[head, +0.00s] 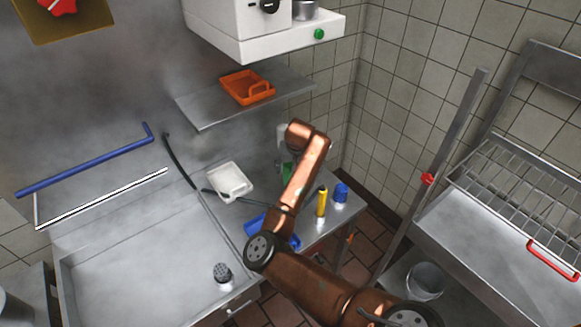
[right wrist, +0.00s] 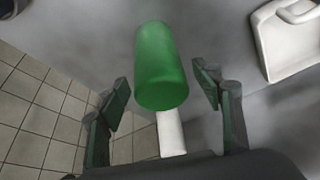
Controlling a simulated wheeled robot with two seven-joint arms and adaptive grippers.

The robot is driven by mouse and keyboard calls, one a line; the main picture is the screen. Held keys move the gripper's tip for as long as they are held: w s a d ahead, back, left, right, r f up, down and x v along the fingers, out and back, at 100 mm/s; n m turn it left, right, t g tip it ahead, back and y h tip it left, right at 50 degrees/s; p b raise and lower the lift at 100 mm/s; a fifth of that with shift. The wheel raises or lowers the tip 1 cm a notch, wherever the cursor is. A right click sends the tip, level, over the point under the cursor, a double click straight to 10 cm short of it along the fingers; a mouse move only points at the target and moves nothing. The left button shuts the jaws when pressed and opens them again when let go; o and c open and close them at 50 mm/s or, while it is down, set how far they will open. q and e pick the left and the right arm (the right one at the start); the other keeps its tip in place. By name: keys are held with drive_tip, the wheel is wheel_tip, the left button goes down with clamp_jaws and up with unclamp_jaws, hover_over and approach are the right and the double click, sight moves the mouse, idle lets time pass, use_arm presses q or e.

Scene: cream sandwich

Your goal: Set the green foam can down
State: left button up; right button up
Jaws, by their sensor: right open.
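The green foam can (right wrist: 160,68) stands out in the right wrist view, between and a little beyond the two fingers of my right gripper (right wrist: 163,92). The fingers are spread, with a gap on each side of the can. A white piece (right wrist: 172,133) shows just below the can; I cannot tell if it belongs to it. In the head view only a green sliver (head: 286,171) shows beside my right arm on the steel counter, and the arm hides most of the gripper. My left gripper is not in view.
A white tray (head: 230,181) lies left of my arm on the counter. A yellow bottle (head: 321,201) and a blue cup-like item (head: 341,193) stand to the right. A shelf (head: 205,110) with an orange tray (head: 247,87) hangs above. A sink (head: 150,255) lies left.

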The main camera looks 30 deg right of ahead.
drive_tip(key=shift+r, duration=0.35)
drive_tip(key=v, duration=1.1)
drive_tip(key=shift+r, duration=0.3)
drive_tip(key=shift+s+r+p, duration=0.1)
drive_tip(key=shift+s+p, duration=0.05)
drive_tip(key=shift+p, duration=0.2)
